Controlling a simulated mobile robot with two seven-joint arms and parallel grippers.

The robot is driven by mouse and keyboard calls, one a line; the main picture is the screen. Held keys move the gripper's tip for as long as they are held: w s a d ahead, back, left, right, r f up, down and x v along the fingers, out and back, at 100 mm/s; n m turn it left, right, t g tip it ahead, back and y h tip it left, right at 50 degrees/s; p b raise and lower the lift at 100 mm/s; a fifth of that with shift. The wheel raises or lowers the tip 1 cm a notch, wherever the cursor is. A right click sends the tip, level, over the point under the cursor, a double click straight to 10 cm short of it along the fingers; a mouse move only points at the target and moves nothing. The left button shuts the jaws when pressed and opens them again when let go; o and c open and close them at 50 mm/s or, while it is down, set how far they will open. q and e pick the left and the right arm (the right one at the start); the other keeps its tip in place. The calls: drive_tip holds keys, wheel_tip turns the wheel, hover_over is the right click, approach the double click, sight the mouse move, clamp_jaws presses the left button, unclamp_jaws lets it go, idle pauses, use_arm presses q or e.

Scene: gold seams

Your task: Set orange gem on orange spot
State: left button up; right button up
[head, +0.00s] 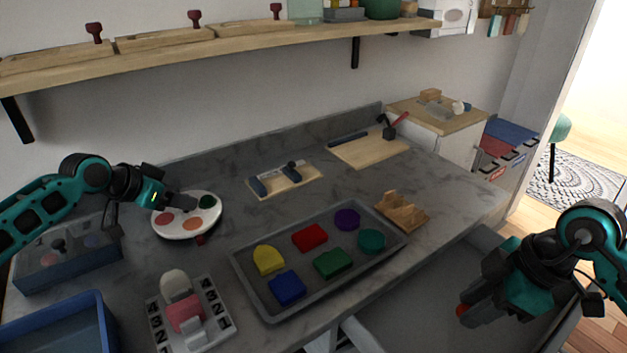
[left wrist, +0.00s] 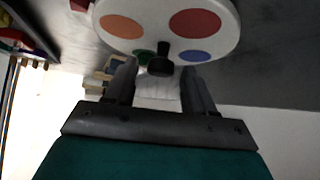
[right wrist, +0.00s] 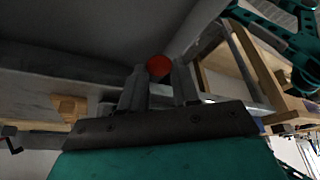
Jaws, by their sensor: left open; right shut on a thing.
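The orange gem (right wrist: 158,66) is round and red-orange. My right gripper (head: 468,309) is shut on it, out to the right of the counter, with the gem at its fingertips. A white round palette (head: 176,235) lies on the counter at left with coloured spots. Its orange spot (left wrist: 122,27) is bare; it also shows in the head view (head: 192,223). My left gripper (head: 190,204) is open at the palette. In the left wrist view a dark knob (left wrist: 160,65) shows between its fingers; I cannot tell whether they touch it.
A grey tray (head: 240,268) with several coloured gems lies mid-counter. A wooden rack (head: 402,211) stands to its right. A pink and white device (head: 185,310) is in front of the palette. Blue bins (head: 60,325) stand at left. A small dark red thing (head: 200,240) is by the palette.

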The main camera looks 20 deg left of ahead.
use_arm(q)
drive_tip(key=shift+c, duration=0.2)
clamp_jaws()
idle(0.4)
